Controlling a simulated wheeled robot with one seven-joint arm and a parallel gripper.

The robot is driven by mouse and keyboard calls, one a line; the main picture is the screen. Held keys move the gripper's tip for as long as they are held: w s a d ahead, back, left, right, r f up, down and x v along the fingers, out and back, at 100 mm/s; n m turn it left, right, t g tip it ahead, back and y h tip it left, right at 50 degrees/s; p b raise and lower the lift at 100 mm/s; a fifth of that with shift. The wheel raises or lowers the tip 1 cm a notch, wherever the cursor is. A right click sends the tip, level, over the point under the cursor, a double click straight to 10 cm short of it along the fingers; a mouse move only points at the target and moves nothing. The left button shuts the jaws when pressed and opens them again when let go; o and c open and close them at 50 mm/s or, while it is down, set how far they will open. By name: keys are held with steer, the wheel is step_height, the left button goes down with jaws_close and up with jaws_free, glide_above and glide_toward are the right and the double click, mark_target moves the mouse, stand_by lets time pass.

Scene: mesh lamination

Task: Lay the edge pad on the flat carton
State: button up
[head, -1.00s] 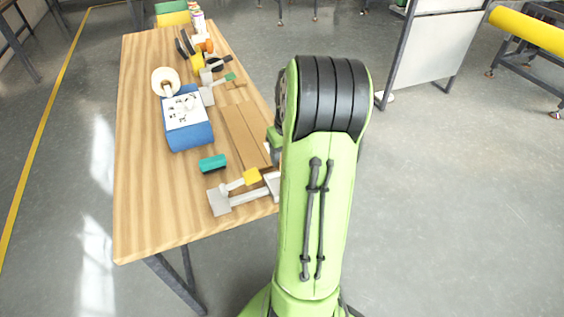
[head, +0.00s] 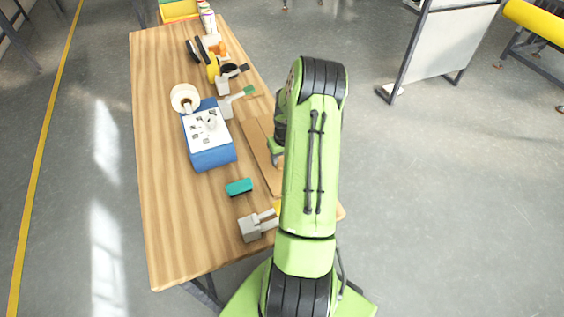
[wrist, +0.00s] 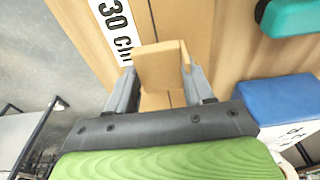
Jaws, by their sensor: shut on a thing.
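In the wrist view, the edge pad (wrist: 163,66) is a small tan, L-shaped cardboard piece. It sits between the two fingers of my gripper (wrist: 161,88), which is shut on it. The flat carton (wrist: 200,22) is the brown sheet beyond and under the pad; I cannot tell whether the pad touches it. In the head view, the flat carton (head: 257,148) lies on the wooden table near its right edge, partly hidden by my arm. My gripper and the pad are hidden behind my arm there.
A teal block (head: 239,187), a blue box (head: 213,152) with a white top and a grey clamp-like tool (head: 250,228) stand near the carton. Tape and tools line the far table. The table's left side (head: 165,200) is clear.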

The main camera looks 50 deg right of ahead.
steer(key=shift+f, duration=1.5)
steer(key=shift+f+b, duration=0.25)
steer(key=shift+b, duration=0.1)
steer(key=o, duration=1)
steer(key=shift+r, duration=0.1)
step_height(320, 180, up, 12)
steer(key=s+a+p, duration=0.1)
steer(key=shift+s+r, duration=0.15)
steer(key=shift+s, duration=0.15)
